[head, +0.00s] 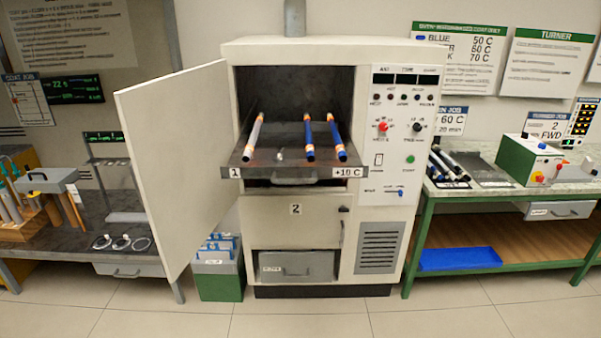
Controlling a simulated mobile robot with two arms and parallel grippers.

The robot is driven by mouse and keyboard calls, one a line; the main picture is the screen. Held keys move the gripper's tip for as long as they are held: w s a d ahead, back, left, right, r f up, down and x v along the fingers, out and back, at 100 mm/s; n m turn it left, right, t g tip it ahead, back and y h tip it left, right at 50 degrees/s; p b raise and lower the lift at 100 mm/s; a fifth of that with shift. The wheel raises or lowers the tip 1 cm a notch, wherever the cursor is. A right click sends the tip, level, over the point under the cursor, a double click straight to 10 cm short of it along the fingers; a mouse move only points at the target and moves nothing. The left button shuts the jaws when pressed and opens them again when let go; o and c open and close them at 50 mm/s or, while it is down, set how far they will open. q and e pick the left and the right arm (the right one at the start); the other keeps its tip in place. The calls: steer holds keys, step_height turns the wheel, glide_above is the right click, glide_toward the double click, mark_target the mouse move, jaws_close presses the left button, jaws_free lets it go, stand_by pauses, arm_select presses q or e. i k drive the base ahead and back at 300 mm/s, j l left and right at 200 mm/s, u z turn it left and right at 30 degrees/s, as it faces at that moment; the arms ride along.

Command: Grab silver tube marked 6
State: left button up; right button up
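A pale silver tube (254,136) with an orange end lies on the left part of the pulled-out tray (275,157) of the oven, pointing into the chamber. No mark 6 can be read on it. Two blue tubes, a middle one (308,137) and a right one (336,137), lie on the same tray, apart from the silver one. More dark and pale tubes (449,164) lie on the right-hand bench; their marks are too small to read. Neither of my grippers is in view.
The oven's upper door (170,150) stands wide open to the left. A lower door (296,222) marked 2 is shut. A green bin (218,281) stands on the floor left of the oven. The right bench (490,190) carries a control box (528,159). The front floor is clear.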

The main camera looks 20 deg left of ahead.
mark_target(249, 150)
steer(key=u, duration=0.35)
steer(key=i+l+u, duration=0.2)
steer(key=u, duration=0.2)
steer(key=i+l+u, duration=0.1)
steer(key=l+u, duration=0.3)
steer(key=i+l+u, duration=0.1)
steer(key=l+u, duration=0.35)
steer(key=i+l+u, duration=0.2)
steer(key=l, duration=1.6)
steer(key=k+l+u, duration=0.25)
steer(key=l, duration=1.55)
steer(key=i+l, duration=0.05)
